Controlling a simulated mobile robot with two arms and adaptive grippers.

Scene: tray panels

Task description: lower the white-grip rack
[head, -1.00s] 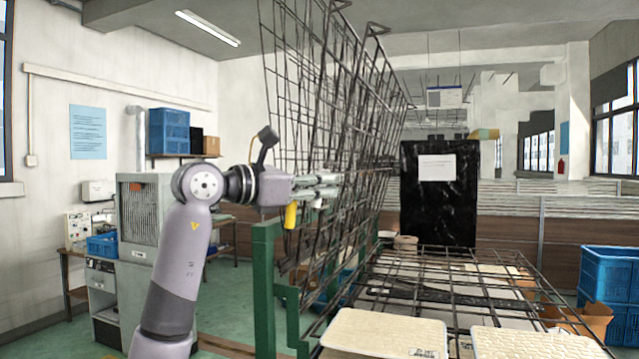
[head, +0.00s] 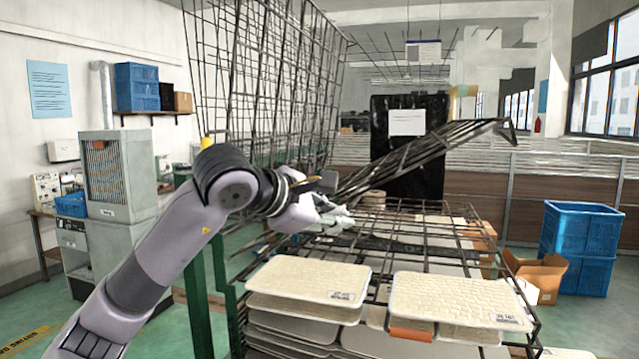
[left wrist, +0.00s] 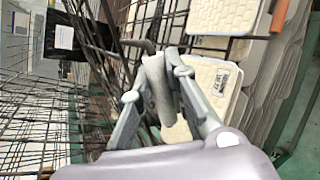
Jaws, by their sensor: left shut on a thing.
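The white-grip rack (head: 425,155) is a dark wire panel in the head view, tilted low over the flat wire shelf, its far end raised to the right. My left gripper (head: 335,215) is at its near left end. In the left wrist view the fingers of my left gripper (left wrist: 160,95) are shut on the pale grip (left wrist: 158,88), a whitish-grey sleeve, with dark rack wires beyond it. The fingers partly hide the grip. My right gripper is in neither view.
Other wire racks (head: 265,80) stand steeply upright at the left, one with a yellow grip (head: 207,143). Pale trays (head: 460,298) are stacked below and in front. A green post (head: 197,310) stands beside my left arm. Blue crates (head: 580,235) and a cardboard box (head: 540,275) are at the right.

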